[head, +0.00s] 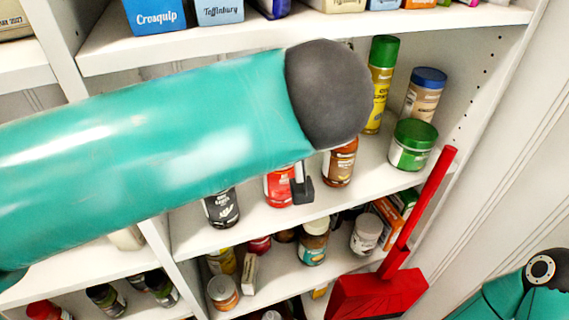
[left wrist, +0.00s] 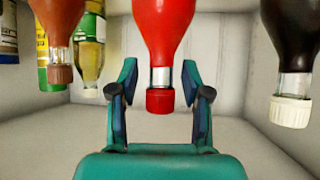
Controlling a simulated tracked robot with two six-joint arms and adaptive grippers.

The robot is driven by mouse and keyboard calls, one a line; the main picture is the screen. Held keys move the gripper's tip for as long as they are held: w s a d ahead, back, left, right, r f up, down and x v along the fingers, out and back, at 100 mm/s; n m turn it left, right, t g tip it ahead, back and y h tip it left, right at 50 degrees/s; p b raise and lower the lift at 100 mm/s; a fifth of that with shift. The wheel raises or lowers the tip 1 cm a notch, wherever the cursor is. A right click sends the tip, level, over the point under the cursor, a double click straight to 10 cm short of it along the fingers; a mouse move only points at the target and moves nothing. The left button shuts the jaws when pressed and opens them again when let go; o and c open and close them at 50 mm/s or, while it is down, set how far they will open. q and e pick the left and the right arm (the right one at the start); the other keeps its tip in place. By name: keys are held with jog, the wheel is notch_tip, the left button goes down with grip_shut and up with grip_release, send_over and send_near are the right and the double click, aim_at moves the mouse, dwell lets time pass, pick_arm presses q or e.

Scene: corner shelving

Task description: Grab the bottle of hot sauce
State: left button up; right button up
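A red bottle (head: 278,187) stands on the middle shelf, partly covered by my left arm. The left wrist view has it upside down, with a red body (left wrist: 163,30) and red cap. I take it for the hot sauce, though its label is not readable. My left gripper (left wrist: 160,88) is open, with a finger on each side of the bottle's neck and gaps on both sides. How far the bottle lies between the fingers is unclear. In the head view only a dark part of this gripper (head: 301,185) shows, in front of the bottle. My right gripper is out of view.
A dark bottle (head: 222,208) stands left of the red one, and a brown bottle (head: 340,162) stands right. A green-lidded jar (head: 412,145) and yellow can (head: 378,85) are farther right. A red dustpan (head: 378,293) with upright handle stands in front of the lower shelves.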

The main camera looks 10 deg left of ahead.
pick_arm(q)
grip_shut()
jog(key=shift+r, duration=0.2)
dwell(0.3)
